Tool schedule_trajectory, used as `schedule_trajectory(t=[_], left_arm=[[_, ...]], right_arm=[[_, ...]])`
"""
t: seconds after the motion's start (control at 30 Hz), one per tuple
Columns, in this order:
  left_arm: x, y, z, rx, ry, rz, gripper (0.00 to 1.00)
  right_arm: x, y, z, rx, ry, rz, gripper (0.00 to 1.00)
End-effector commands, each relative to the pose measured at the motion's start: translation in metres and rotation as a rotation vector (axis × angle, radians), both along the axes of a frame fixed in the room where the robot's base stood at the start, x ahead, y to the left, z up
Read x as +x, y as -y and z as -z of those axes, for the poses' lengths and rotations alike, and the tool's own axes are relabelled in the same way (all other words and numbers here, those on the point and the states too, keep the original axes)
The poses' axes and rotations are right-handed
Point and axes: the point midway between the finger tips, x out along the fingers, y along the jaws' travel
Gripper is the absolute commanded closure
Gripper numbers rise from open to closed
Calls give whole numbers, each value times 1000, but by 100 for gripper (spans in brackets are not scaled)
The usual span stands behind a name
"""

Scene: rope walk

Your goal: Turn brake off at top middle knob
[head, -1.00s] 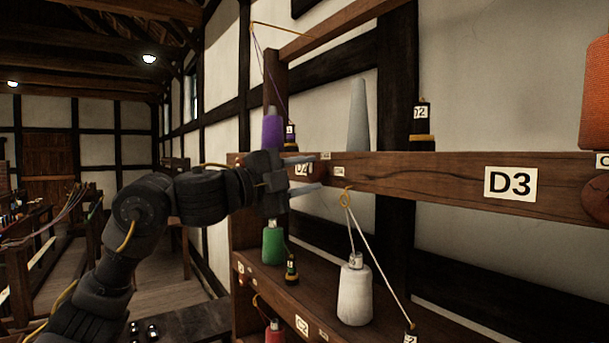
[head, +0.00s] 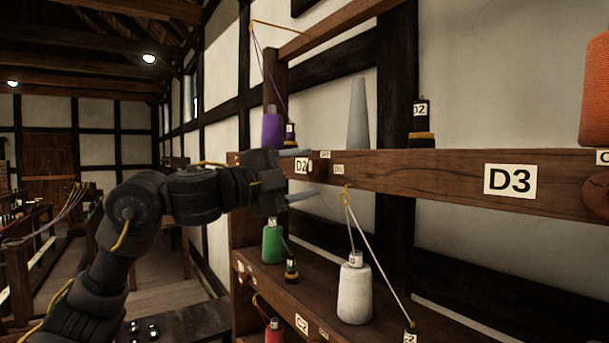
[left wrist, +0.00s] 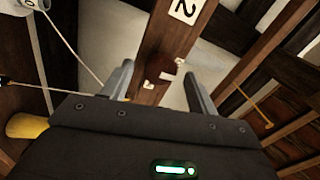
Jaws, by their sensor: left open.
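My left gripper (head: 298,174) is open and empty, in front of the shelf's upper rail at its left part. Its fingertips are apart, one higher and one lower in the head view. A small brown knob (head: 318,166) sits on the rail just beyond the fingertips, beside the D2 label (head: 301,166). Two small tags, one above (head: 325,155) and one to the right (head: 339,170), lie by it; their text is too small to read surely. In the left wrist view the fingers (left wrist: 158,82) stand apart on either side of the rail, with small tags between them.
A grey cone (head: 358,115) and a purple spool (head: 272,130) stand above the rail. A white spool (head: 354,292) with taut cord through a yellow hook (head: 345,197) and a green spool (head: 272,245) stand below. A D3 label (head: 510,181) is further right.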

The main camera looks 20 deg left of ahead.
Motion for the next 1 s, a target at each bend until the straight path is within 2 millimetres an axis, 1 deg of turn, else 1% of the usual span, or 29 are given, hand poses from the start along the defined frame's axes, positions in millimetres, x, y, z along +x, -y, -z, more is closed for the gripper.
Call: schedule_trajectory(t=[0.03,0.2,0.4,0.5,0.67,1.0], left_arm=[[-5,-6,3,0,3,-3,41],[-31,-27,9,0,5,-4,41],[-59,-50,14,0,3,-4,41],[-68,-57,15,-1,1,-2,41],[-76,-63,15,-2,0,-2,41],[-76,-63,14,-2,-1,-1,41]], right_arm=[[0,1,6,-1,0,0,70],[0,2,21,-2,0,-1,70],[0,2,34,-2,0,-1,70],[0,2,38,-2,0,-1,70],[0,2,40,-2,0,-1,70],[0,0,39,0,0,0,70]])
